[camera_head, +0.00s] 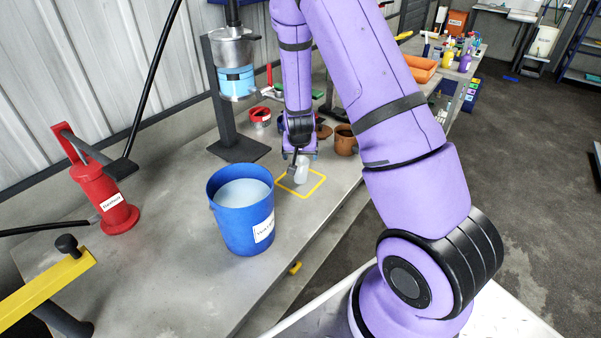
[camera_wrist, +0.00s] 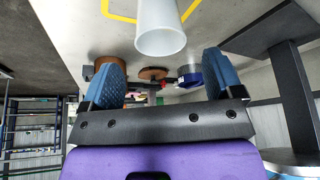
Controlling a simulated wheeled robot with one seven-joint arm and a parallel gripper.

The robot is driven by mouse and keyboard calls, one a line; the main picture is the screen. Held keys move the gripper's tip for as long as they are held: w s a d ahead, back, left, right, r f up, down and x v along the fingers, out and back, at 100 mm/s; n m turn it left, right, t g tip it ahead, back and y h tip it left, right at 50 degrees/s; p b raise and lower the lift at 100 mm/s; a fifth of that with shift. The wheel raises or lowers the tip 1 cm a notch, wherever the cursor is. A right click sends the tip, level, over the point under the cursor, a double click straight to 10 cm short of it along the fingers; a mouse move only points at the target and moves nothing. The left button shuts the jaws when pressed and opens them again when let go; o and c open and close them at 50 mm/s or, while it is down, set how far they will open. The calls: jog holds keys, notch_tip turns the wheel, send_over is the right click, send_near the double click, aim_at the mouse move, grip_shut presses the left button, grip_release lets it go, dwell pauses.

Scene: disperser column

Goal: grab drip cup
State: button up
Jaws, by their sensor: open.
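The drip cup, seemingly the small pale translucent cup (camera_wrist: 160,30), shows in the wrist view just beyond my fingertips, near the middle of the gap. In the head view the cup (camera_head: 302,171) is at the yellow outlined square (camera_head: 321,184) on the grey bench. My gripper (camera_wrist: 163,66) is open, with a blue padded finger on each side and nothing between them. In the head view my gripper (camera_head: 299,158) is low over the bench, right at the cup, and partly hidden by my arm.
A blue bucket (camera_head: 238,222) of pale liquid stands in front of the square. A brown pot (camera_head: 345,141) and a red-rimmed can (camera_head: 260,117) stand behind. The disperser column (camera_head: 226,95) rises at back left. A red tool (camera_head: 103,197) stands left.

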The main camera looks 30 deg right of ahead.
aim_at(300, 163)
jog(key=shift+x, duration=3.55)
jog(key=shift+r, duration=0.1)
jog(key=shift+c, duration=0.3)
jog(key=c, duration=0.9)
